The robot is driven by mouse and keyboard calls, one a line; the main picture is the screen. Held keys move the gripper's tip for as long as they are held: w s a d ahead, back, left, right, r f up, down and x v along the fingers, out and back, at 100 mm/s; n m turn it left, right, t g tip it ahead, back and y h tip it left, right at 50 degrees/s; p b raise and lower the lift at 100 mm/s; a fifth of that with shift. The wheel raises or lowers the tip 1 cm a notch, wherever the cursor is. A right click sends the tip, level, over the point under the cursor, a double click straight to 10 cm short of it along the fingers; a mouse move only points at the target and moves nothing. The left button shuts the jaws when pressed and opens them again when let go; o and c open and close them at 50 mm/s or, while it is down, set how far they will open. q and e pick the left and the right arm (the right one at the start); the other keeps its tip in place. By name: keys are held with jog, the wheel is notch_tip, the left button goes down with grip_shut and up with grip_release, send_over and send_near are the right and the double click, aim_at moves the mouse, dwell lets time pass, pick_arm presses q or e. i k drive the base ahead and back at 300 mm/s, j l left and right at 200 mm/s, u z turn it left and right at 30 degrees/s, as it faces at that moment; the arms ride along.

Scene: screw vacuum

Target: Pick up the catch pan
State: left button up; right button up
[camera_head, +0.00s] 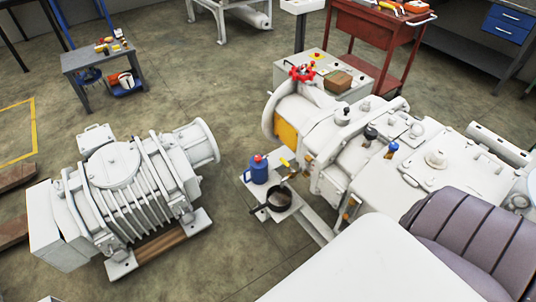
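The catch pan (280,198) is a small dark round pan with a handle pointing to the lower left. It sits on a small white platform (247,187) beside the large white vacuum pump (350,150). Its inside looks dark brown; I cannot tell whether it holds anything. A blue jug with a red cap (259,171) stands just behind and left of the pan. Neither of my grippers is in view, and nothing is touching the pan.
A white ribbed machine (125,190) stands on the floor at left. A grey work table (103,62) is at upper left. A red tool cart (375,30) and a grey box (330,78) are behind the pump. Floor left of the pan is clear.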

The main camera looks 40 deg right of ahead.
aim_at(279, 199)
jog(key=i+j+u, duration=0.25)
jog(key=i, duration=1.7)
jog(key=l+z, duration=0.1)
jog(key=z, duration=2.5)
